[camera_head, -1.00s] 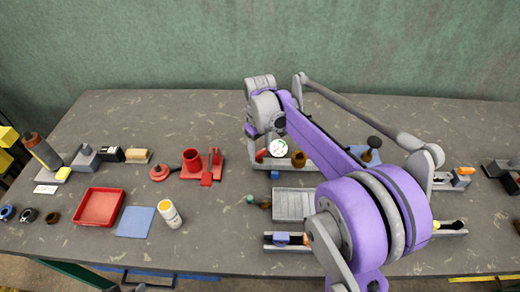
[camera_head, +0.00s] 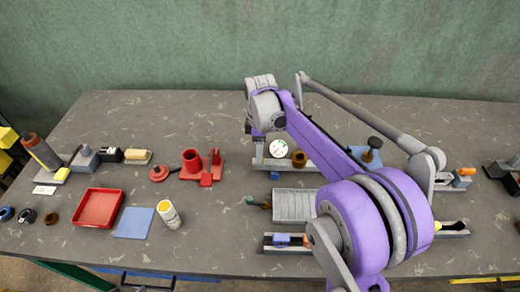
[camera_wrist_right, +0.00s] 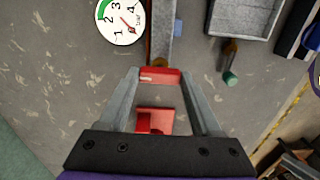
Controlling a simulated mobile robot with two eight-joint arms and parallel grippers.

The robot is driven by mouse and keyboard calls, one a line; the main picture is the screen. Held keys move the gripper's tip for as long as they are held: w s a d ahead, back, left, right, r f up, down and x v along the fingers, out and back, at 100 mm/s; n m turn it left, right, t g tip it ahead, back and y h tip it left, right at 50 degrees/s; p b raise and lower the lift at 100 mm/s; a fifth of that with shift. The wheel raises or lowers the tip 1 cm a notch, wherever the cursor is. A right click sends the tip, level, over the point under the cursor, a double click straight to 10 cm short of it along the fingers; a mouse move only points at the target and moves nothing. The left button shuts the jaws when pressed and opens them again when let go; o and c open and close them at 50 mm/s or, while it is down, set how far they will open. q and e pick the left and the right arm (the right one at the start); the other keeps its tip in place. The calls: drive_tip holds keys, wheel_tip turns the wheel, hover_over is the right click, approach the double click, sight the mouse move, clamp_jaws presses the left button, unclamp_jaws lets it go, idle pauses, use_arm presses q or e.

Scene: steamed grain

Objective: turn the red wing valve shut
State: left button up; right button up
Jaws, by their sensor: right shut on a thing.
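The red wing valve (camera_wrist_right: 160,76) shows in the right wrist view as a red bar between my right fingertips, with another red piece (camera_wrist_right: 155,121) nearer the palm. My right gripper (camera_wrist_right: 160,78) is shut on the valve, one finger on each side. In the head view my right gripper (camera_head: 259,151) comes down at the left end of the grey fixture (camera_head: 328,168), and the valve is hidden there. A round white gauge (camera_head: 278,148) stands right beside it; its dial also shows in the wrist view (camera_wrist_right: 120,18). My left gripper is not in view.
A brass piece (camera_head: 299,159) sits on the fixture right of the gauge. A grey ribbed tray (camera_head: 294,205) and a green-capped bottle (camera_head: 262,204) lie in front. A red stand (camera_head: 204,168) is to the left. Bare bench lies between stand and fixture.

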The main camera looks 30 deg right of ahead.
drive_tip(key=shift+n, duration=0.3)
drive_tip(key=o, duration=1.4)
wheel_tip(320, 180, up, 11)
drive_tip(key=shift+f+p, duration=0.1)
drive_tip(key=shift+p, duration=0.25)
drive_tip(key=shift+s+a, duration=0.1)
